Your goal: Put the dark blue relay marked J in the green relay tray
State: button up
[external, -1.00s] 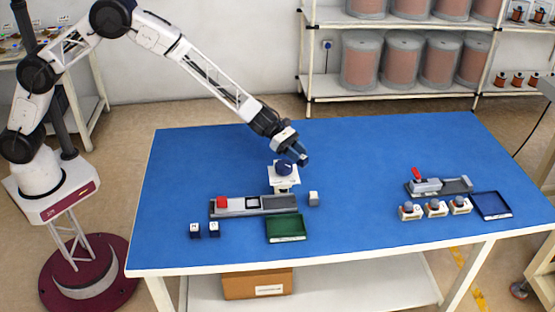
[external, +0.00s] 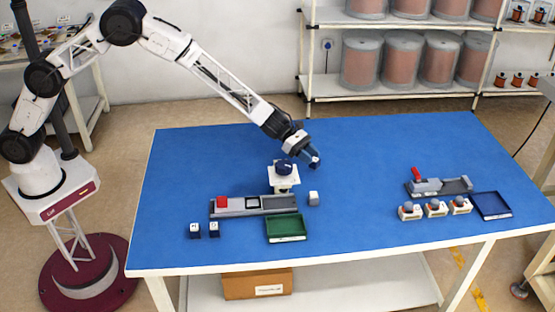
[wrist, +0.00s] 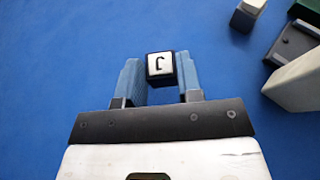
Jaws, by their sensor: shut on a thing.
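The J face points to the camera. In the external view the relay is too small to read. The green relay tray (external: 287,237) lies near the table's front, below and left of my gripper, and looks empty.
A grey fixture (external: 260,206) with a red block is behind the tray. Two dark blue relays (external: 195,231) sit at left. A blue tray (external: 491,206) is at far right. Mid-table is clear.

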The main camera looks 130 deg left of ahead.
jog(key=shift+f, duration=1.4)
jog(key=shift+f, duration=0.2)
jog(key=o, duration=1)
jog(key=shift+r, duration=0.2)
jog(key=shift+s+r, duration=0.15)
jog(key=shift+s, duration=0.2)
jog(key=shift+v, duration=5.65)
